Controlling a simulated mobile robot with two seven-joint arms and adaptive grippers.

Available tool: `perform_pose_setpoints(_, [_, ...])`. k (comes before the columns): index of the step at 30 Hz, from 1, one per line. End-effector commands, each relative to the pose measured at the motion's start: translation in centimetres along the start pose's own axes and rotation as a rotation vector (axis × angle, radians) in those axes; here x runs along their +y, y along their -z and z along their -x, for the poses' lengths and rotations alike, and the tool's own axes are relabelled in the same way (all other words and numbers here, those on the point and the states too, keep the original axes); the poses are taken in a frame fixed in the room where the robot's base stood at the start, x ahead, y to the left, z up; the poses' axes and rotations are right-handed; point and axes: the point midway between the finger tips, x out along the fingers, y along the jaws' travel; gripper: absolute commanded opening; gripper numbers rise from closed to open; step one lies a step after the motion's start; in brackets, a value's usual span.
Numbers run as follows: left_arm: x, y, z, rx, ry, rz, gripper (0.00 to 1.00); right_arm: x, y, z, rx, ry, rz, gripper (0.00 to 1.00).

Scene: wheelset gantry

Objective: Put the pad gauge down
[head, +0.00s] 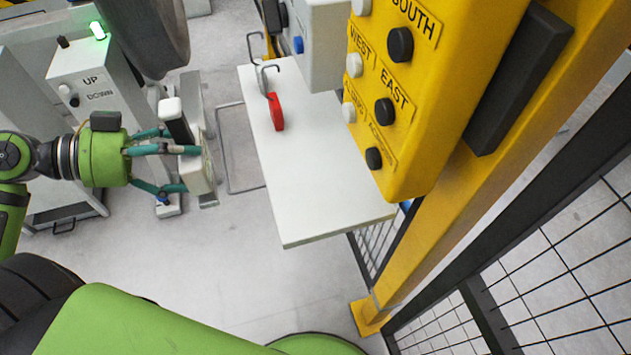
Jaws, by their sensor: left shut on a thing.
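My left gripper (186,168) comes in from the left, with green body and teal fingers. It is shut on the pad gauge (197,172), a pale, upright block-like piece at the fingertips, partly hidden by the fingers. A black and white piece stands just above the fingers; I cannot tell whether it belongs to the gauge. The gripper and gauge are left of the white table (320,195), apart from its edge in the picture. My right gripper is not in view.
A red piece (276,112) with metal hooks lies on the table's far part; its near part is bare. A yellow button box (425,110) hangs over the table's right side, beside a yellow post (490,170) and mesh fence. An UP/DOWN box (90,80) stands at left.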

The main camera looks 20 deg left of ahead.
Motion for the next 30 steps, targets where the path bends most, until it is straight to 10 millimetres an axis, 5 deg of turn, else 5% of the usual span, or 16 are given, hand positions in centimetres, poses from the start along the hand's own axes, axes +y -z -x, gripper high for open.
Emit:
perform_pose_setpoints(12, [0.1, 3.9, -8.2, 0.004, -0.004, -0.007, 0.32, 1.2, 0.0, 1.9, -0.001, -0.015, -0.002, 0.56])
perform_pose_setpoints(30, [0.2, 7.6, -17.3, 0.01, 0.0, -0.002, 0.32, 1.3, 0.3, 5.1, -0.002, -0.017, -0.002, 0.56])
